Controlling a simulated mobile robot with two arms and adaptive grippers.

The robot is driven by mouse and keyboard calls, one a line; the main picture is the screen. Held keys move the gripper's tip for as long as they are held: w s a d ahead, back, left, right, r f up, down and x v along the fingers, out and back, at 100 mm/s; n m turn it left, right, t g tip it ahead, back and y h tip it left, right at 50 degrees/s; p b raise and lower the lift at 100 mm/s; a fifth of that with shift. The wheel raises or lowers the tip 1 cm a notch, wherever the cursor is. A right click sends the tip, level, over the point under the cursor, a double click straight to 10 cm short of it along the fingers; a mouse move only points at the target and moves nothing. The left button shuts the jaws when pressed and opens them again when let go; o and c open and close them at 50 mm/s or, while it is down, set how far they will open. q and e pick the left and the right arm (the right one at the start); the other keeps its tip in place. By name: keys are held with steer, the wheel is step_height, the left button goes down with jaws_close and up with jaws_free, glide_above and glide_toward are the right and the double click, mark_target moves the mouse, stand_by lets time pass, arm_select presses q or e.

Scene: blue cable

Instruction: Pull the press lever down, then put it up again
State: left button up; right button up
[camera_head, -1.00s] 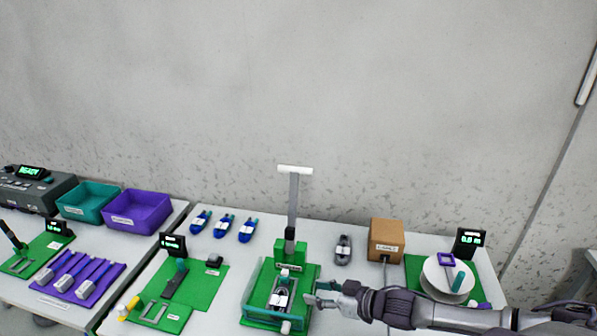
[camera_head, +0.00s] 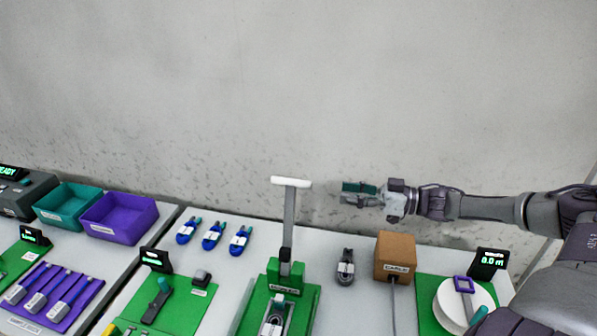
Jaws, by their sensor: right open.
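The green press (camera_head: 303,304) stands on the table at the lower middle of the head view. Its grey lever (camera_head: 289,217) stands upright with a white crossbar handle (camera_head: 291,182) on top. A small dark part (camera_head: 272,322) sits in the press bed, partly cut off by the lower edge of the picture. My right gripper (camera_head: 347,192) is open and empty, to the right of the handle at about its height in the picture. It is apart from the handle. My left gripper is not in view.
A brown cable box (camera_head: 395,256) and a dark grey connector (camera_head: 345,266) lie right of the press. A white reel (camera_head: 465,302) is farther right. Several blue tools (camera_head: 213,236) lie left. Purple (camera_head: 119,217) and teal (camera_head: 68,207) bins stand on the left table.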

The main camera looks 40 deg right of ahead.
mark_target(312, 185)
steer(key=x, duration=0.3)
steer(key=b+x, duration=0.1)
steer(key=x, duration=0.2)
steer(key=r+b+x, duration=0.1)
steer(key=x, duration=0.2)
steer(key=shift+a+r, duration=0.1)
steer(key=shift+a, duration=0.25)
steer(key=x, duration=0.3)
steer(key=shift+w+a+p, duration=0.1)
steer(key=shift+w+p, duration=0.05)
steer(key=shift+p, duration=0.25)
steer(key=shift+w+a, duration=0.2)
steer(key=shift+w, duration=0.05)
steer(key=shift+w+a+f, duration=0.1)
steer(key=shift+f, duration=0.1)
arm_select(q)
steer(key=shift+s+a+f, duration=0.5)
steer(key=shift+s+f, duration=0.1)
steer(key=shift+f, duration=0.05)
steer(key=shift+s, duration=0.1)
arm_select(e)
jaws_close()
